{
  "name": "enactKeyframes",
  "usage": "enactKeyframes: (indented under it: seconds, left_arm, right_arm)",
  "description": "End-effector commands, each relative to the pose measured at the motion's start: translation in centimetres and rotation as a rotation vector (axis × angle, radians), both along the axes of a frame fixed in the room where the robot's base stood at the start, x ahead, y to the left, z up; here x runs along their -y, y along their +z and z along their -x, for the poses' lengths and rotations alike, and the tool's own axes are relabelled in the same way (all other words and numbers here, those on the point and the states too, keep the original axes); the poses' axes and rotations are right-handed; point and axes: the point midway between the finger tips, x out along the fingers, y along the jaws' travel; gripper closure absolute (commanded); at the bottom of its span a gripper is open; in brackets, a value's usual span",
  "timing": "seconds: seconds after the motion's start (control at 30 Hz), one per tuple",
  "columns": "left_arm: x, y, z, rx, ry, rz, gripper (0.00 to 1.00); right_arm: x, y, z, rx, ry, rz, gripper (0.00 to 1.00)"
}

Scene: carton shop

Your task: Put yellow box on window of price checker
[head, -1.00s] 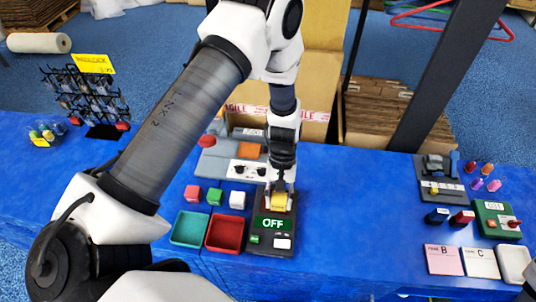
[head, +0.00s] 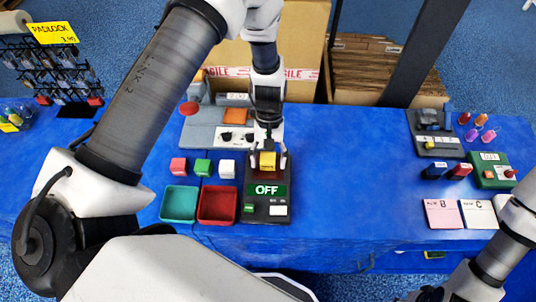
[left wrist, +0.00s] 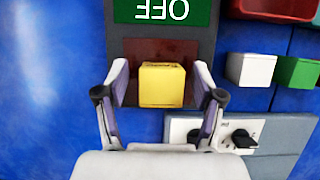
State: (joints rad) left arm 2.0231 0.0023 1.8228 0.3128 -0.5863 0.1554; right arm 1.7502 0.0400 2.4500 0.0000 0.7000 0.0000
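The yellow box (head: 267,161) sits on the dark red window (left wrist: 125,50) of the black price checker (head: 254,215), whose green display reads OFF. In the left wrist view the yellow box (left wrist: 162,85) covers part of the window. My left gripper (head: 268,160) is open around it; in the left wrist view a gap shows between each finger and the box. My right arm enters at the lower right of the head view; its gripper (head: 432,294) is cut off by the bottom edge.
Red, green and white cubes (head: 228,169) stand left of the checker, behind a teal tray (head: 163,216) and a red tray (head: 202,220). A grey device with knobs (head: 198,136) stands behind.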

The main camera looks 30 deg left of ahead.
Motion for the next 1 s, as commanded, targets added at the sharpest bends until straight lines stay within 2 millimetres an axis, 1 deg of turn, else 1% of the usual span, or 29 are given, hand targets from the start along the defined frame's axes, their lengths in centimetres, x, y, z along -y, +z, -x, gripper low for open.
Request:
enactKeyframes:
  seconds: [0.13,0.27,0.37,0.5,0.6,0.7,0.8,1.0]
  left_arm:
    - [0.0,0.1,0.0,0.0,0.0,0.0,0.32]
    - [-0.2,1.2,-0.5,0.004,0.002,0.001,0.32]
    - [-0.5,3.1,-1.3,0.006,0.001,0.0,0.32]
    - [-1.2,6.5,-2.6,0.007,0.001,0.001,0.32]
    - [-1.6,8.7,-3.4,0.005,0.001,0.001,0.32]
    - [-1.9,10.3,-3.9,0.002,-0.001,0.0,0.32]
    - [-2.0,11.1,-4.2,0.001,0.0,0.0,0.32]
    - [-2.1,11.3,-4.2,0.0,0.001,0.0,0.32]
  right_arm:
    - [0.0,0.1,0.0,0.0,0.0,0.0,0.6]
    - [0.0,-0.2,0.0,0.0,0.0,0.0,0.6]
    - [0.0,-0.5,0.0,0.0,0.0,0.0,0.6]
    - [0.0,-1.0,0.0,0.0,0.0,0.0,0.6]
    - [0.0,-1.3,0.0,0.0,0.0,0.0,0.6]
    - [0.0,-1.4,0.0,0.0,0.0,0.0,0.6]
    - [0.0,-1.4,0.0,0.0,0.0,0.0,0.6]
    - [0.0,-1.4,0.0,0.0,0.0,0.0,0.6]
